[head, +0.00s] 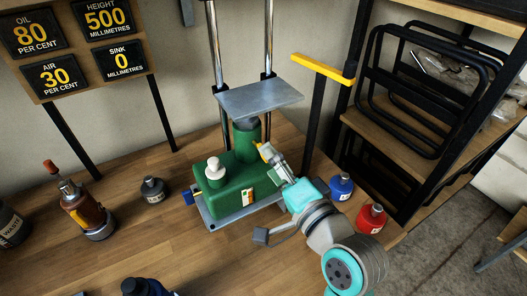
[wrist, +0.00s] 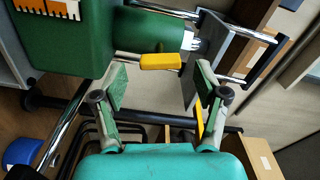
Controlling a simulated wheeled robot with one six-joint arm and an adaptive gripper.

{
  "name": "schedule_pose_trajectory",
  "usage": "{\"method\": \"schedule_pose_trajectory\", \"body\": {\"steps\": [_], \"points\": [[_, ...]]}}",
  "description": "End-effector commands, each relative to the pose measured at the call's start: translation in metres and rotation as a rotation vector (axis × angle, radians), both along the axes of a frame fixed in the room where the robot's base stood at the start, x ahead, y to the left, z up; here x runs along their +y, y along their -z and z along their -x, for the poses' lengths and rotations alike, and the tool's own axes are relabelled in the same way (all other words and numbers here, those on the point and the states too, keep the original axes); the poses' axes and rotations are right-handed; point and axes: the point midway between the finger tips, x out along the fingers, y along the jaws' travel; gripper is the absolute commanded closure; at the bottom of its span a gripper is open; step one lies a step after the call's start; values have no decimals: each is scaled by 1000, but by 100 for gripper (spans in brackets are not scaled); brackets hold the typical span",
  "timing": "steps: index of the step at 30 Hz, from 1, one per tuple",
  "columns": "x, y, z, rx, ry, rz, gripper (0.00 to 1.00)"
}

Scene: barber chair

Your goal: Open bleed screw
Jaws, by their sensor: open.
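The green hydraulic unit (head: 220,188) stands on a grey base on the wooden bench, with a white cap on top and a round green cylinder under a steel plate (head: 258,97). A small yellow-ended part, which looks like the bleed screw (head: 263,150), sticks out at the unit's right. In the wrist view this yellow handle (wrist: 160,62) sits on a thin metal stem from the green body. My gripper (head: 274,156) is open at the unit's right. In the wrist view my gripper (wrist: 161,82) has its fingers apart, with the handle just ahead between their tips; I cannot tell whether they touch.
A blue bottle (head: 341,187) and a red bottle (head: 371,218) stand right of my arm. An amber bottle (head: 86,213) and a dark bottle (head: 153,190) stand left. A post with a yellow bar (head: 322,68) and a black shelf rack rise behind. The bench's front middle is mostly clear.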

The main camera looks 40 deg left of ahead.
Motion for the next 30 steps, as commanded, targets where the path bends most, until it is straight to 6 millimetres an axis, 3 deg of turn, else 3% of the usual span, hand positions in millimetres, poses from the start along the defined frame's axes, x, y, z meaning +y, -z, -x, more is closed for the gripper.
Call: {"method": "schedule_pose_trajectory", "body": {"steps": [3, 9, 19, 20, 27, 30], "points": [[17, 0, -6, 0, -3, 1, 27], [33, 0, -13, 0, -1, 1, 27], [35, 0, -14, 0, 0, 0, 27], [35, 0, -14, -1, 0, 0, 30], [35, 0, -14, -1, 0, 0, 88], [35, 0, -14, -1, 0, 1, 88]]}}
